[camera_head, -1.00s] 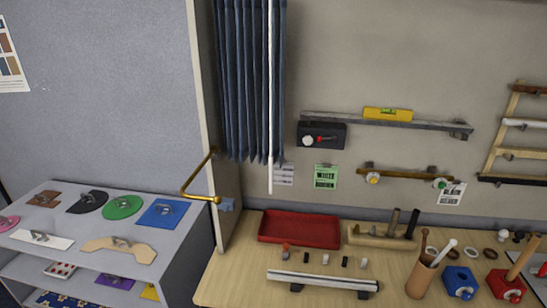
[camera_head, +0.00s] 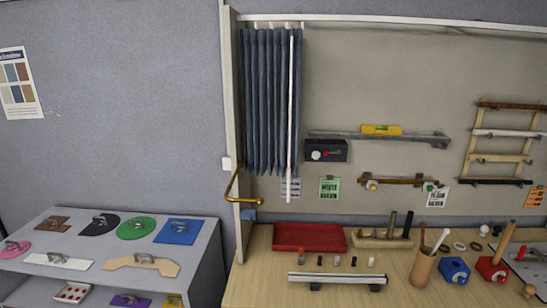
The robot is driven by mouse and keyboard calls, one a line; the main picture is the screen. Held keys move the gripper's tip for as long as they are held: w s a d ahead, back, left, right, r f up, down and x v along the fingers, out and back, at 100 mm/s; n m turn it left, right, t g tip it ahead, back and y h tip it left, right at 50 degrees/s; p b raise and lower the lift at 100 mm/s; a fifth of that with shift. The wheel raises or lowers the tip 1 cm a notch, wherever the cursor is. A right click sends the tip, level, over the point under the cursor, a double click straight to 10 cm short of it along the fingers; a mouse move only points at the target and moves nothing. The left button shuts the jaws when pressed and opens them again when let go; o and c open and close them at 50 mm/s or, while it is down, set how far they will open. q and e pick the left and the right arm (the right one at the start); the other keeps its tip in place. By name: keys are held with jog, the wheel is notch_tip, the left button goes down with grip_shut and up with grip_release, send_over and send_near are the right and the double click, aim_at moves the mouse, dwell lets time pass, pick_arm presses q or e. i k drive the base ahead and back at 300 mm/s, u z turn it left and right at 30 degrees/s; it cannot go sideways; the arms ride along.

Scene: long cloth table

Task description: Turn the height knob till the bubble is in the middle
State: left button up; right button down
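A yellow spirit level (camera_head: 381,130) rests on a long grey bar (camera_head: 400,139) mounted on the wall panel. Its bubble is too small to read. A black box (camera_head: 340,152) sits under the bar's left end. It carries a white round knob (camera_head: 316,155) and a small red part (camera_head: 333,153). I cannot tell from the picture which of these is the height knob. Neither of my grippers is in view.
Below are a wooden table with a red tray (camera_head: 282,248), a slotted rail (camera_head: 337,278), a tool holder (camera_head: 368,242) and blue and red blocks. A blue curtain (camera_head: 268,100) hangs left of the box. A brass handle (camera_head: 232,198) juts from the panel's left edge.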

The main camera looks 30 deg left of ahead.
aim_at(316, 155)
jog(key=u, duration=0.3)
jog(key=i, duration=0.85)
